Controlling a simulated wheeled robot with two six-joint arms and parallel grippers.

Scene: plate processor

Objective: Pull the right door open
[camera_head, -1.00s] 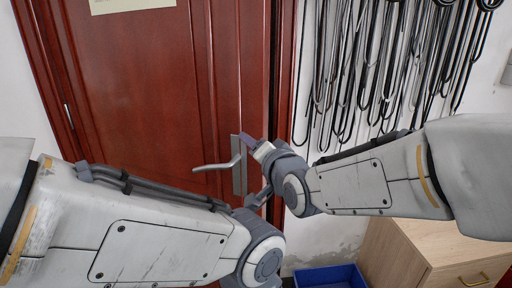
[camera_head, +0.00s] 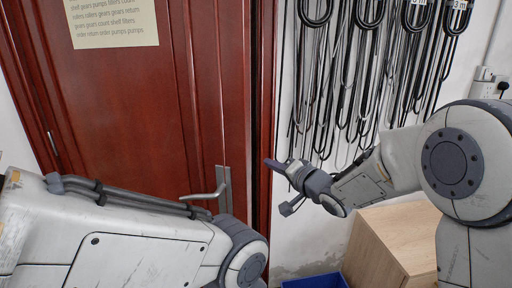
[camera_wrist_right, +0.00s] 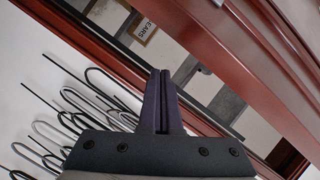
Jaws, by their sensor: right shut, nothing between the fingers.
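The red-brown door (camera_head: 130,120) fills the left of the head view, with a metal lever handle (camera_head: 207,192) on a plate near its right edge. In the right wrist view a gap beside the door edge (camera_wrist_right: 275,70) shows a space beyond, so the door stands ajar. My right gripper (camera_head: 272,163) is shut and empty, right of the handle and apart from it, by the red frame. Its closed fingers (camera_wrist_right: 163,82) point toward the gap in the wrist view. My left arm crosses the lower left; its gripper is not visible.
Dark cables or belts (camera_head: 370,80) hang on the white wall at right. A wooden cabinet (camera_head: 390,245) and a blue bin (camera_head: 315,281) stand below. A label (camera_wrist_right: 146,31) shows through the gap. A paper notice (camera_head: 112,22) is on the door.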

